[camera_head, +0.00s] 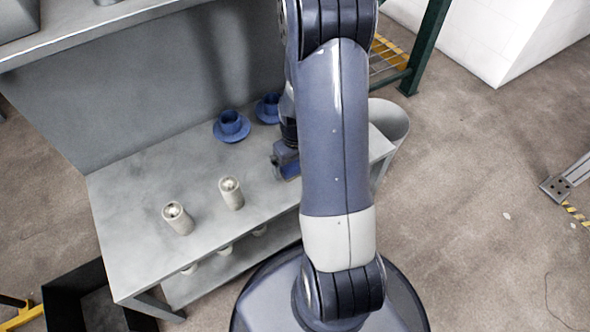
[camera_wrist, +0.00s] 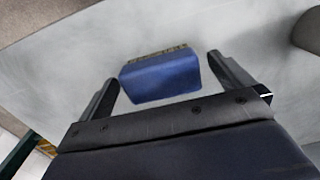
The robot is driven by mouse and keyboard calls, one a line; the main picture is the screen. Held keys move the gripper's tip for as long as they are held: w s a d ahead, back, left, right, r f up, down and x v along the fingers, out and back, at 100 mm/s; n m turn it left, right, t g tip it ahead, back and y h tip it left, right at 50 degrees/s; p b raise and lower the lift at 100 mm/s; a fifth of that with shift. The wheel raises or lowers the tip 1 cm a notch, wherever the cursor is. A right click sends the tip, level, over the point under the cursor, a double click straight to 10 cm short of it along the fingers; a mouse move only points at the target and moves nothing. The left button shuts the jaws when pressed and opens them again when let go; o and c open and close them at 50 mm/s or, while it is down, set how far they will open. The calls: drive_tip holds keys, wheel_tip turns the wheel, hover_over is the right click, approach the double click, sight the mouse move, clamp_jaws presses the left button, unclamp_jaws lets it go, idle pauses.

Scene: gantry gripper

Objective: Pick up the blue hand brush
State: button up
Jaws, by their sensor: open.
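The blue hand brush (camera_wrist: 160,77) lies on the grey metal worktop in the wrist view, with a tan bristle edge along its far side. My gripper (camera_wrist: 163,70) is open, with one finger to the left of the brush and one to the right. Gaps show between both fingers and the brush, and nothing is held. In the head view my gripper (camera_head: 284,158) is low over the right part of the worktop, partly behind my arm. The brush is mostly hidden there.
On the worktop (camera_head: 150,170) stand two blue cups on saucers (camera_head: 231,126) (camera_head: 268,107) behind my gripper. Two pale cylinders (camera_head: 178,218) (camera_head: 231,193) stand to its left. A back panel rises behind the worktop. A round pale bin (camera_head: 390,119) is by its right end.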

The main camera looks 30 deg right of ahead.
sight(296, 164)
drive_tip(key=shift+f, duration=0.2)
drive_tip(key=c, duration=1.1)
wheel_tip(296, 164, up, 10)
drive_tip(key=p, duration=0.4)
drive_tip(key=o, duration=0.6)
drive_tip(key=c, duration=0.4)
